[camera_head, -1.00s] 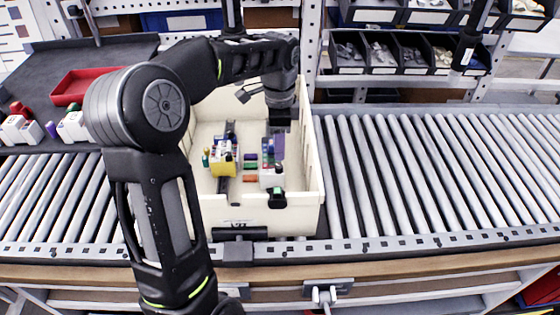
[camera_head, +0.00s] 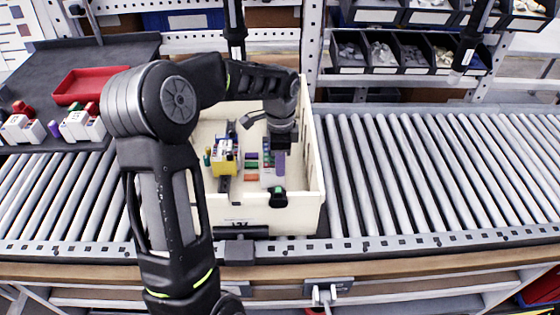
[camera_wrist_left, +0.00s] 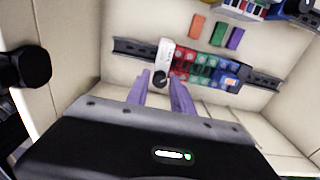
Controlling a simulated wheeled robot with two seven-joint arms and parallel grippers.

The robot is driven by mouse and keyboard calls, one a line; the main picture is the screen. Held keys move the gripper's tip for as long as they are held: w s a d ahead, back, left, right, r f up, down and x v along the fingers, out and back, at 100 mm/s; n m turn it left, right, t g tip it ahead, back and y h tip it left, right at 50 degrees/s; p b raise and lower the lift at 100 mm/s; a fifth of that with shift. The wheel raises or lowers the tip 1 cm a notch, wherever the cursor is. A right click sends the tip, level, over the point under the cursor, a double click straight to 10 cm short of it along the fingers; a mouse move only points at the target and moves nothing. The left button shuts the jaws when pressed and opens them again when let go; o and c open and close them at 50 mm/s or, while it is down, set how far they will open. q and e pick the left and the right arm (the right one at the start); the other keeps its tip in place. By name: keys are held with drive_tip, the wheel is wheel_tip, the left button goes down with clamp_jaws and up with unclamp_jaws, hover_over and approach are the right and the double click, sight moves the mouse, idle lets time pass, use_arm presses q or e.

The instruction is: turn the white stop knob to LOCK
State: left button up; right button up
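A small white fitting (camera_head: 323,295) sits on a dark plate at the front edge of the conveyor; it may be the stop knob, but I cannot read any LOCK mark. My left gripper (camera_head: 280,163) is inside the cream bin (camera_head: 310,205), above the coloured blocks. In the left wrist view its two purple fingers (camera_wrist_left: 160,95) are apart, with nothing seen between them. My right gripper is not in view.
The bin stands on the roller conveyor (camera_head: 430,170), whose right side is clear. A yellow-and-white block (camera_head: 224,158) is in the bin. A red tray (camera_head: 90,85) lies at the left. Parts bins (camera_head: 385,52) stand at the back. A dark tool (camera_head: 467,50) hangs at the upper right.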

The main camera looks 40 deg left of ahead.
use_arm(q)
clamp_jaws()
drive_tip(key=shift+n, duration=0.5)
drive_tip(key=n+b, duration=0.1)
drive_tip(key=n, duration=0.1)
drive_tip(key=shift+n, duration=0.4)
drive_tip(key=n, duration=0.3)
drive_tip(key=shift+n, duration=0.3)
drive_tip(key=n+b, duration=0.1)
drive_tip(key=n, duration=0.4)
drive_tip(key=shift+n, duration=0.3)
drive_tip(key=n, duration=0.5)
